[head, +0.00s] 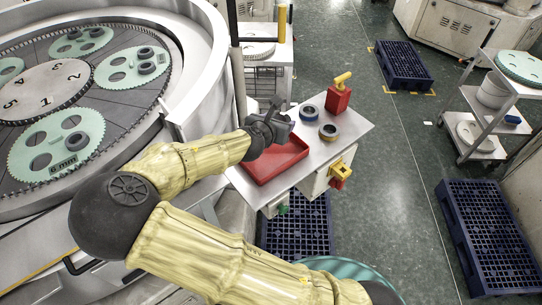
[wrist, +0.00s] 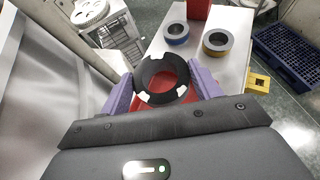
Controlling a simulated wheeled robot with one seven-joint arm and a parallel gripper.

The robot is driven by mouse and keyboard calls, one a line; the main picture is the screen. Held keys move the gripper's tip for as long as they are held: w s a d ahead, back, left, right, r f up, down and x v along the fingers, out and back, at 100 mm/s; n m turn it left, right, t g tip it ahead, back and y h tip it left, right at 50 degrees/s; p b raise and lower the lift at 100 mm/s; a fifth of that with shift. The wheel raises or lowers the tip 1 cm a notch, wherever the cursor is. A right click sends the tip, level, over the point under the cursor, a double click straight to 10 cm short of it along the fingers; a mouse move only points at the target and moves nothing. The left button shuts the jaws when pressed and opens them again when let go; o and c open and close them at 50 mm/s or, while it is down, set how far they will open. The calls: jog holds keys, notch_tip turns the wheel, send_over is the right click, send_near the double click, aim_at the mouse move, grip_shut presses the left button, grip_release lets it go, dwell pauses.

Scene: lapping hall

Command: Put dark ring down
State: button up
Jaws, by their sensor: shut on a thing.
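The dark ring (wrist: 147,74) is black with a few pale patches. It sits between the two purple fingers of my gripper (wrist: 163,84) in the wrist view, gripped from both sides. Red shows through its hole. In the head view my gripper (head: 275,126) is over the back part of the red tray (head: 275,163) on the small metal table. The ring cannot be made out clearly from the dark gripper there. The gap between ring and tray is hard to judge.
Two other rings, one blue-sided (head: 309,113) and one yellowish-sided (head: 328,132), lie on the table (head: 352,126) right of the tray. A red block-shaped can (head: 338,98) with a yellow top stands behind them. The big round lapping machine (head: 190,75) is at left.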

jog(key=shift+s, duration=0.1)
jog(key=p, duration=0.2)
send_over(276, 153)
jog(key=shift+d+f, duration=0.1)
jog(key=shift+f, duration=2.8)
jog(key=shift+f+p, duration=0.3)
jog(key=shift+f, duration=1.8)
jog(key=o, duration=1.1)
jog(key=shift+f, duration=0.1)
